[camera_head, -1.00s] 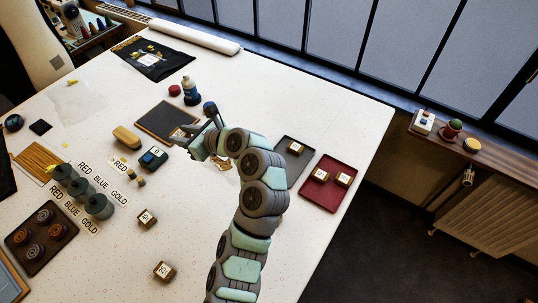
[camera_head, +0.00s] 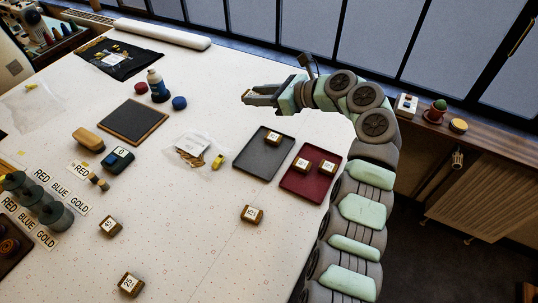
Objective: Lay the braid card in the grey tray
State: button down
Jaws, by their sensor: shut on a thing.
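My gripper (camera_head: 255,97) is raised over the back of the table, beyond the grey tray. It is shut on a small pale brown thing (camera_head: 248,95) that shows at its fingertips. This looks like the braid card, mostly hidden by the fingers. The grey tray (camera_head: 259,161) lies flat on the white table, below and a little right of the fingertips in the picture. A small wooden block with a white label (camera_head: 273,138) stands in its back part. The rest of the tray is bare.
A dark red tray (camera_head: 302,186) with two labelled blocks stands right of the grey tray. A clear bag with tan pieces (camera_head: 194,150) and a yellow item (camera_head: 218,162) lie to its left. A labelled block (camera_head: 252,214) stands in front. A bottle (camera_head: 157,86) stands back left.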

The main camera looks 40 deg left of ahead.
notch_tip(320, 180, down, 20)
jog(key=b, duration=0.4)
jog(key=shift+d+b, duration=0.15)
jog(key=shift+b, duration=0.2)
jog(key=shift+w+r, duration=0.1)
jog(key=c, duration=1.3)
grip_release()
jog(key=p+v, duration=0.3)
jog(key=v, duration=0.9)
